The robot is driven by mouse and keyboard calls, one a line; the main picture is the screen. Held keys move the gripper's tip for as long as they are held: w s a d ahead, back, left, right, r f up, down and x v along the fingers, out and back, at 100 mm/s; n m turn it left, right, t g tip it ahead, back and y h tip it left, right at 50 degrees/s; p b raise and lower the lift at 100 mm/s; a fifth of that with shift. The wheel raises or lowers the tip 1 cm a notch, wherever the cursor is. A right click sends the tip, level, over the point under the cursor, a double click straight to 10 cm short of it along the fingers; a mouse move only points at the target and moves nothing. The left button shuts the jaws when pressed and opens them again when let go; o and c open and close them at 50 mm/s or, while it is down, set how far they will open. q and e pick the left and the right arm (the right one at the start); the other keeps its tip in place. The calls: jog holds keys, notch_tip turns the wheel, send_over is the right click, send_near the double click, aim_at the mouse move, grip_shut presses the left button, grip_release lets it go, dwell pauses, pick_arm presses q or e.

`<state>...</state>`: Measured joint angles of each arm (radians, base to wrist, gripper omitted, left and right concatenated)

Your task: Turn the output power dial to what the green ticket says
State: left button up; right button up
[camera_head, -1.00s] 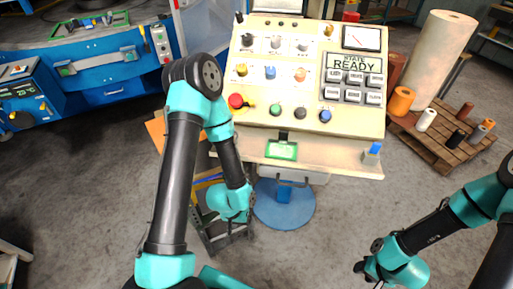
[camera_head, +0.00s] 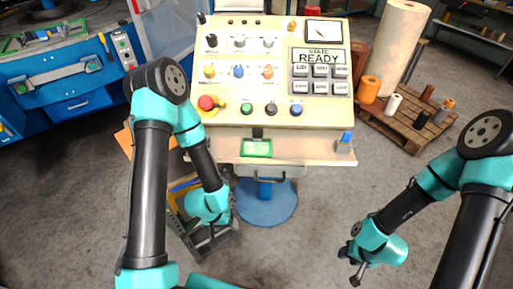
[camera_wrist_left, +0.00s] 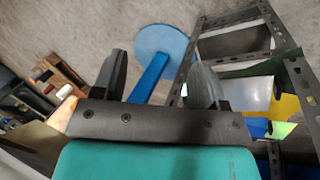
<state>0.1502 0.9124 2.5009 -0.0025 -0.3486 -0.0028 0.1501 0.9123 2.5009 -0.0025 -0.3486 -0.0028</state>
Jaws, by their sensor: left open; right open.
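The control panel (camera_head: 225,117) carries rows of knobs, with a yellow knob (camera_head: 209,72), a blue knob (camera_head: 238,71) and an orange knob (camera_head: 267,72) in the second row. Black and grey knobs, such as the grey dial (camera_head: 239,41), sit above. Labels are too small to read, so I cannot tell which is the output power dial. A green-framed ticket (camera_head: 257,148) lies on the front ledge; its writing is illegible. My left gripper (camera_wrist_left: 160,82) is open and empty, low beside the panel. My right gripper (camera_head: 356,268) is open and empty, low at right.
A metal step frame (camera_head: 220,243) stands under my left arm. A blue round base (camera_head: 266,204) is below the panel. A pallet with rolls (camera_head: 415,125) stands right.

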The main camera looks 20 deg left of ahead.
pick_arm(q)
jog(key=w+d+r+n+g+h, duration=0.15)
jog(key=w+d+r+n, duration=0.25)
jog(key=d+r+n, duration=0.55)
jog(key=w+d+r+n+g+h, duration=0.1)
jog(key=w+d+r+n+g, duration=0.2)
jog(key=d+r+n, duration=0.65)
jog(key=w+a+r+m, duration=0.1)
jog(key=w+r+m, duration=0.2)
jog(key=w, duration=0.1)
jog(key=w+a+r+m+t+y, duration=0.1)
jog(key=w+a+r+m, duration=0.1)
jog(key=w+r+m, duration=0.1)
jog(key=w+a+r+m+t, duration=0.1)
jog(key=w+r+m, duration=0.2)
jog(key=w, duration=0.3)
jog(key=shift+a+r+y, duration=0.25)
jog(key=shift+r+y, duration=0.1)
jog(key=shift+r, duration=0.35)
jog(key=w+a+r+m+t+y, duration=0.1)
jog(key=w+a+r+m+t, duration=0.1)
jog(key=w+r, duration=0.3)
jog(key=w+a+r+m+t+y, duration=0.2)
jog(key=w+a+r, duration=0.2)
jog(key=r, duration=0.8)
jog(key=w+a+r+m+t+y, duration=0.2)
jog(key=w+a+r, duration=0.1)
jog(key=w+r, duration=0.5)
jog(key=shift+a+r, duration=0.25)
jog(key=shift+r, duration=0.3)
